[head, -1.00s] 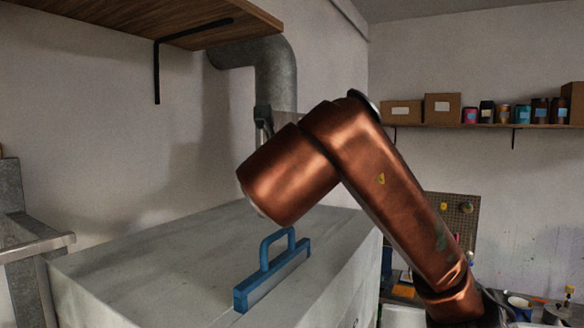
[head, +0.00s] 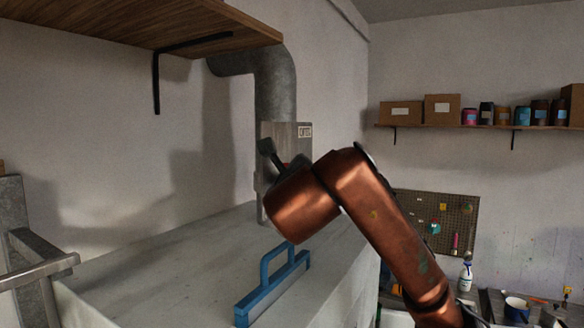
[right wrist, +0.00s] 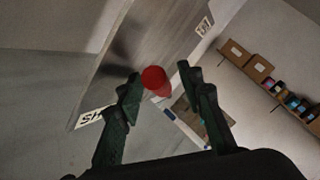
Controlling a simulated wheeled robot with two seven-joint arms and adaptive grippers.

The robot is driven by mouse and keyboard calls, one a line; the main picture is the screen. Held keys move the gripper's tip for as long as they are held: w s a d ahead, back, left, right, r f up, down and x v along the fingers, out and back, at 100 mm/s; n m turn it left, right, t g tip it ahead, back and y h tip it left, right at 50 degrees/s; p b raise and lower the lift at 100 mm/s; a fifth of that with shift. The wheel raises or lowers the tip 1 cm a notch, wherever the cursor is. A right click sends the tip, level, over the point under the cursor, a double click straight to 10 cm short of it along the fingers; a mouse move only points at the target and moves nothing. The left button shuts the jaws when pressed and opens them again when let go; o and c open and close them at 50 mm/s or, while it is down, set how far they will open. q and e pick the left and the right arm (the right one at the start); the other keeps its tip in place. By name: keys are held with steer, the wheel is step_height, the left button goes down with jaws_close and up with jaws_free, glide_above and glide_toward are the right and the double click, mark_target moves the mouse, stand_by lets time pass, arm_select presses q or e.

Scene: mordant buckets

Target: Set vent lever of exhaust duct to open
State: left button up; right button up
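The exhaust duct (head: 276,88) is a grey pipe that bends down the wall beside a metal plate (head: 291,131). In the right wrist view the plate (right wrist: 140,50) carries a label starting "SH" (right wrist: 95,119) and a second label at its far end. The vent lever's red knob (right wrist: 154,78) lies between the fingertips of my right gripper (right wrist: 160,73), which is open, with gaps on both sides. In the head view my copper right arm hides most of the lever and gripper; one dark finger (head: 268,149) shows before the plate. My left gripper is not in view.
A wooden shelf (head: 150,25) overhangs at upper left. A wall shelf (head: 480,127) with boxes and jars and a pegboard (head: 455,215) are at right. A metal rail (head: 40,272) is at lower left.

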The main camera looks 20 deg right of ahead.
jaws_close()
stand_by(0.4)
stand_by(0.4)
